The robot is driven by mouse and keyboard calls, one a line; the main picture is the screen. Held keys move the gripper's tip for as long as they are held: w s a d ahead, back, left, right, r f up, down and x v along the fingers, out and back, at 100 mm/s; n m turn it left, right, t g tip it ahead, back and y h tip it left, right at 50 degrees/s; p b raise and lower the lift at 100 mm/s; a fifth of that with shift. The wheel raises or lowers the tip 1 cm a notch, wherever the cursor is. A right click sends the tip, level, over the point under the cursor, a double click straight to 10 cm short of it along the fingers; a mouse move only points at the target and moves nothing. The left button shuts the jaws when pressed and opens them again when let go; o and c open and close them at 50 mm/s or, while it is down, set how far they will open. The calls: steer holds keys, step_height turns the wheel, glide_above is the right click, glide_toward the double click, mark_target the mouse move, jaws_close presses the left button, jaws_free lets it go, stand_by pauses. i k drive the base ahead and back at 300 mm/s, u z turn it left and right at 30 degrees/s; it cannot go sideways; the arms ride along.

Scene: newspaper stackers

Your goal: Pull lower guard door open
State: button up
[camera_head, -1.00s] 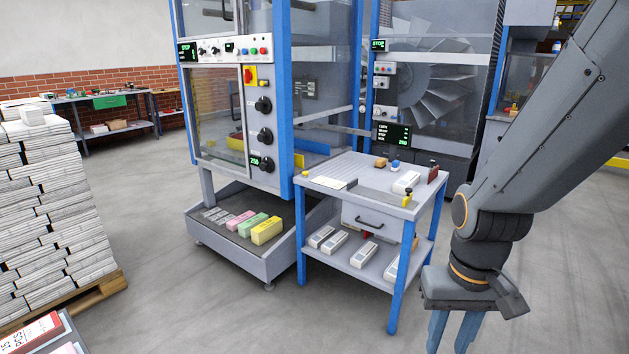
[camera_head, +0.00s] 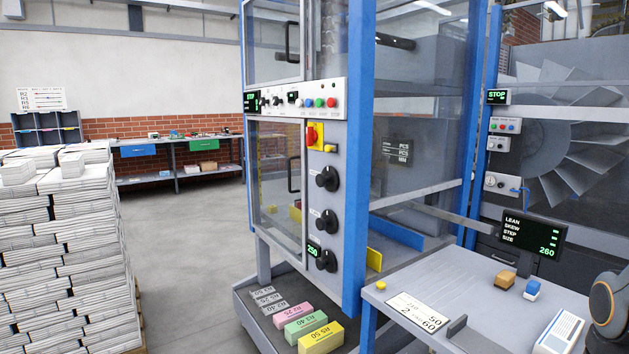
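The lower guard door (camera_head: 272,200) is a clear panel in a grey frame on the front of the blue-framed stacker. It looks closed. Its black vertical handle (camera_head: 292,173) is on the door's right side, left of the black knobs. The upper guard door (camera_head: 268,45), also clear with a black handle (camera_head: 290,40), is above the control strip (camera_head: 295,100). My gripper is out of view. Only a dark joint of my arm shows at the lower right edge, over the side table and well right of the door.
A low tray (camera_head: 250,317) with coloured blocks sticks out below the door. The side table (camera_head: 450,285) stands to its right. Stacked newspapers (camera_head: 65,245) fill the left. Open floor (camera_head: 190,260) lies between the stacks and the machine.

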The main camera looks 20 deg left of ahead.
mark_target(304, 265)
steer(key=u, duration=2.25)
steer(key=i, duration=1.75)
steer(key=z, duration=0.65)
